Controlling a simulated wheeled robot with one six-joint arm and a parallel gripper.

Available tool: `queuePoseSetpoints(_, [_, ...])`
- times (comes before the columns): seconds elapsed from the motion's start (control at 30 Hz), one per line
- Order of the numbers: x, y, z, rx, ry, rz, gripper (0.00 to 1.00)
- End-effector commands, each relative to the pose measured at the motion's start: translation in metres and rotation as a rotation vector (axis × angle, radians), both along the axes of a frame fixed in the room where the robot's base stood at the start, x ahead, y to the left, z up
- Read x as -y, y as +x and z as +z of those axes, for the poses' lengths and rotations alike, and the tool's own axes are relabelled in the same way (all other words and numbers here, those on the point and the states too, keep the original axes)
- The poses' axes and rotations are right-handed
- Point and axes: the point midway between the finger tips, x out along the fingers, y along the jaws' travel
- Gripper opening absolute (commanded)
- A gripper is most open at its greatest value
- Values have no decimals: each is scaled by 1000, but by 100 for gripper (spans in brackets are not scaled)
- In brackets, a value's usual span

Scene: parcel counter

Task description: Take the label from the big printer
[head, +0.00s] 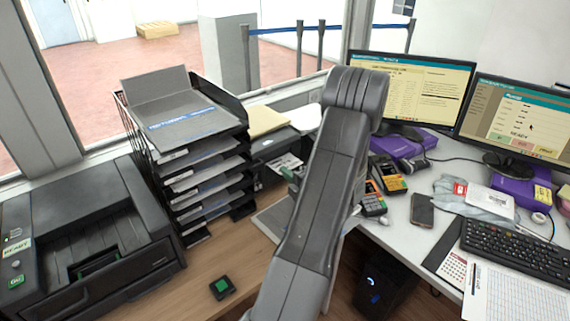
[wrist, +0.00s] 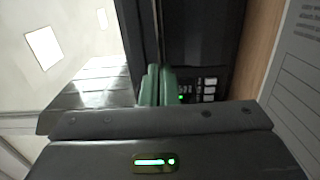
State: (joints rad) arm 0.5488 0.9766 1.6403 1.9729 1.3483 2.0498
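A large dark printer (head: 85,235) stands at the left, with a READY tag and a green button; no label clearly shows at its front slot. A second dark machine (head: 268,146) stands behind the tray stack, partly hidden by my arm. A printed white paper (head: 285,162) shows at its front; I cannot tell whether it is a label. My gripper (head: 291,178) is mostly hidden behind my arm, near this machine. In the wrist view its green fingers (wrist: 156,86) are close together beside a black machine with lit buttons (wrist: 208,90). No label is visible between them.
A tall stack of paper trays (head: 200,150) stands between the two machines. A small black pad with a green top (head: 222,287) lies on the wooden counter. Card terminals (head: 388,180), a phone (head: 423,210), a keyboard (head: 520,255) and monitors (head: 415,85) crowd the right.

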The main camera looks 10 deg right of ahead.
Motion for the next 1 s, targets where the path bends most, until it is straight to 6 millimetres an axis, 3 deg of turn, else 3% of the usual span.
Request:
queuePoseSetpoints(0.47, [0, -1, 2, 0, 0, 0, 0])
queuePoseSetpoints(1.0, [6, -10, 30, 0, 0, 0, 0])
